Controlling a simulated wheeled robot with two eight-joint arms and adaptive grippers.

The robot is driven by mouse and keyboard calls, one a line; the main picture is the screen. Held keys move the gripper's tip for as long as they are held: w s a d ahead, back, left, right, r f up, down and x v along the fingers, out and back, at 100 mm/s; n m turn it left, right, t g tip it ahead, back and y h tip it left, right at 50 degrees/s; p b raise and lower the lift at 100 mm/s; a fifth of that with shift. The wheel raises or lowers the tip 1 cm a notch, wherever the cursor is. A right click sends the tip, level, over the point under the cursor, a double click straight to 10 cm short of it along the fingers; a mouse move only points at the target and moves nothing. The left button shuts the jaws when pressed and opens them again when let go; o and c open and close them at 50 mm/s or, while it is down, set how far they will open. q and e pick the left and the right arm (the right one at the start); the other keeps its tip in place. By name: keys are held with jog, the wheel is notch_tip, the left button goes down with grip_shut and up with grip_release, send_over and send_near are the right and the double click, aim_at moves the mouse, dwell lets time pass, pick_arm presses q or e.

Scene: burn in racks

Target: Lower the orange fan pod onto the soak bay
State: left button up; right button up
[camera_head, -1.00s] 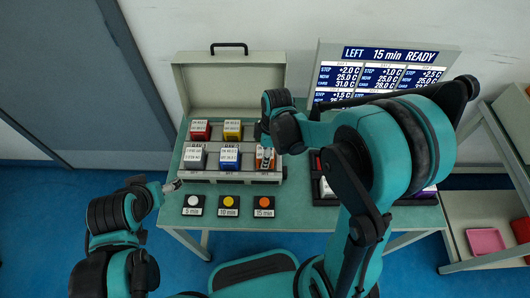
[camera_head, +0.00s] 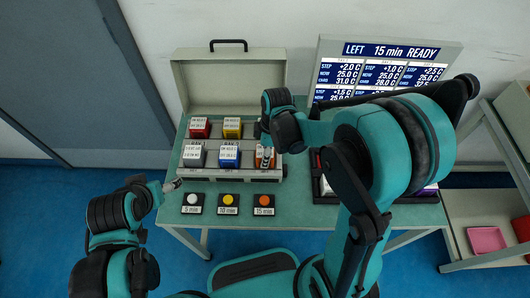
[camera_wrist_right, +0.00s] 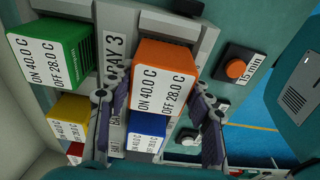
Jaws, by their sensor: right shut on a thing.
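The orange fan pod (camera_wrist_right: 165,75) is between the two fingers of my right gripper (camera_wrist_right: 155,100), which is shut on it. It is at the slot marked bay 3 in the wrist view. In the head view the orange pod (camera_head: 258,158) is at the right end of the front row of the soak bay rack (camera_head: 205,173), partly hidden by my right gripper (camera_head: 265,152). I cannot tell whether its underside touches the bay. My left gripper (camera_head: 172,185) is beside the table's left edge, away from the pods; its finger gap is too small to judge.
A blue pod (camera_head: 229,156) and a grey pod (camera_head: 193,155) sit beside it. Red (camera_head: 199,128), yellow (camera_head: 232,128) and green (camera_wrist_right: 55,50) pods stand behind. White (camera_head: 193,198), yellow (camera_head: 228,199) and orange (camera_head: 264,199) timer buttons are in front. A display (camera_head: 385,70) stands at the back right.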

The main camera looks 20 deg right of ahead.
jog(key=shift+f+b, duration=0.5)
jog(key=shift+b, duration=0.05)
dwell(0.7)
jog(key=o, duration=1.4)
jog(key=r, duration=0.4)
jog(key=d+r, duration=0.1)
jog(key=r, duration=0.7)
jog(key=shift+s+d, duration=0.2)
jog(key=shift+s, duration=0.05)
jog(key=s+d+r+m+t+h, duration=0.1)
jog(key=s+d+m+t, duration=0.2)
jog(key=m, duration=1.1)
jog(key=s+t, duration=0.3)
jog(key=s, duration=0.3)
jog(key=shift+s+d+m+t, duration=0.15)
jog(key=shift+s+m+t, duration=0.25)
